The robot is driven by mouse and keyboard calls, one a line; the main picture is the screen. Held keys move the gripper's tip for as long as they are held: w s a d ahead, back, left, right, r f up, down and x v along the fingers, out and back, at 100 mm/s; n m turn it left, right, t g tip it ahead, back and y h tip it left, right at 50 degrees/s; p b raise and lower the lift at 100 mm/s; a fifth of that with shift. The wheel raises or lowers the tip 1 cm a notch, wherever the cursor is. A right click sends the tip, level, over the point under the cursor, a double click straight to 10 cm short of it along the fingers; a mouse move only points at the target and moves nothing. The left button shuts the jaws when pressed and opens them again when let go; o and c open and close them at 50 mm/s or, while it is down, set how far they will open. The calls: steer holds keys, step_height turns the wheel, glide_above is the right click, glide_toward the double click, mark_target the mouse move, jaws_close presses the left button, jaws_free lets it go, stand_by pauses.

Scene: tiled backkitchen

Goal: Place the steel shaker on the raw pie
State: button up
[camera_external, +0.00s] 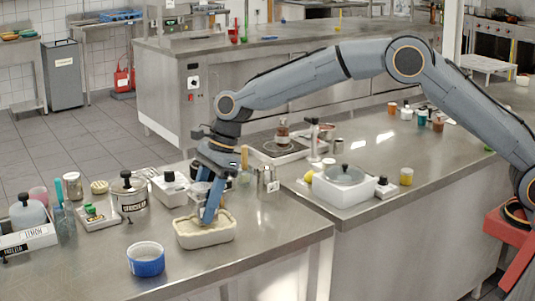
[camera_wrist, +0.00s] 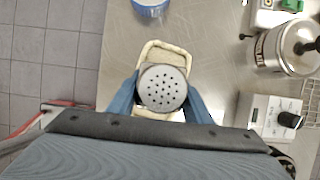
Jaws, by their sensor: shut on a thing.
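The steel shaker (camera_wrist: 162,88), with a round, perforated grey top, sits between the two blue fingers of my gripper (camera_wrist: 162,92) in the wrist view. My gripper is shut on it. In the external view my gripper (camera_external: 208,212) points down over the raw pie (camera_external: 206,235), a pale rectangular pie with a raised rim. The pie also shows in the wrist view (camera_wrist: 166,50), partly hidden under the shaker. The shaker is mostly hidden by the fingers in the external view. I cannot tell whether its base touches the pie.
A blue ramekin (camera_external: 146,260) stands in front left of the pie. A steel pot (camera_external: 129,195), a white box with a black knob (camera_external: 171,190) and several jars stand behind and left. A white tray with a lidded pan (camera_external: 344,187) is at right.

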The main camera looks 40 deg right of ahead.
steer(key=shift+f, duration=0.4)
steer(key=shift+f, duration=0.15)
steer(key=o, duration=1.2)
steer(key=shift+c, duration=0.2)
steer(key=b+v, duration=0.3)
steer(key=v, duration=0.9)
steer(key=shift+d, duration=0.15)
